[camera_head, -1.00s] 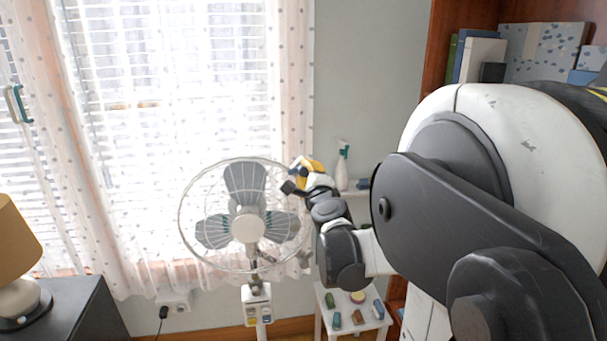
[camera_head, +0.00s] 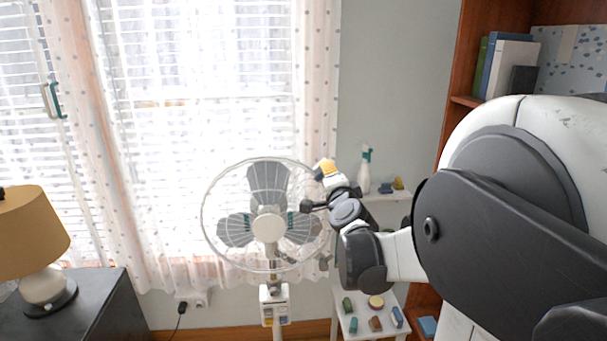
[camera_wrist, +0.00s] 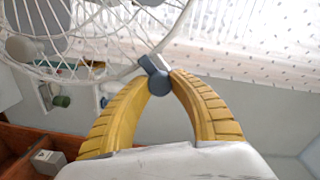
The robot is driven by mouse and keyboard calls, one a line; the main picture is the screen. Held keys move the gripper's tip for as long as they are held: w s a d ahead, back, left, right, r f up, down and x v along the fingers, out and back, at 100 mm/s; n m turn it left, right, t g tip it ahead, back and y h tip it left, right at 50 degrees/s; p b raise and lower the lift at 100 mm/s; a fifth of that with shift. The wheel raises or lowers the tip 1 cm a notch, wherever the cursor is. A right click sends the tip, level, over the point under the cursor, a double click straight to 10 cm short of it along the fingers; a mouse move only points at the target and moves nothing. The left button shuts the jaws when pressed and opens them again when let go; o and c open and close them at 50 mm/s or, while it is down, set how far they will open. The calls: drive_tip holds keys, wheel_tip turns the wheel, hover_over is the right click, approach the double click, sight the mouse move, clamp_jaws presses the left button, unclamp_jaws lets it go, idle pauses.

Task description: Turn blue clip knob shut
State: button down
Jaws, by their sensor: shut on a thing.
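A small blue-grey clip knob (camera_wrist: 151,68) sits at the rim of the white wire fan guard (camera_wrist: 100,70) in the wrist view. It has a round end and a flat wing slanting up to the left. My gripper (camera_wrist: 160,86) has its two yellow ribbed fingers closed on the round end, which sits between the fingertips. In the head view my gripper (camera_head: 325,170) is at the upper right edge of the fan (camera_head: 268,215). The knob cannot be made out there.
A white spray bottle (camera_head: 364,172) stands on a small white shelf behind my arm. A lower white stand (camera_head: 362,328) holds several small items. A lamp (camera_head: 35,240) on a dark cabinet (camera_head: 95,310) is at left. A wooden bookcase (camera_head: 455,130) is at right.

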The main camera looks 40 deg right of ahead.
idle(0.3)
drive_tip(key=c, duration=1.1)
unclamp_jaws()
drive_tip(key=shift+s, duration=0.1)
drive_tip(key=v, duration=1.1)
drive_tip(key=shift+s+a, duration=0.25)
drive_tip(key=shift+s, duration=0.1)
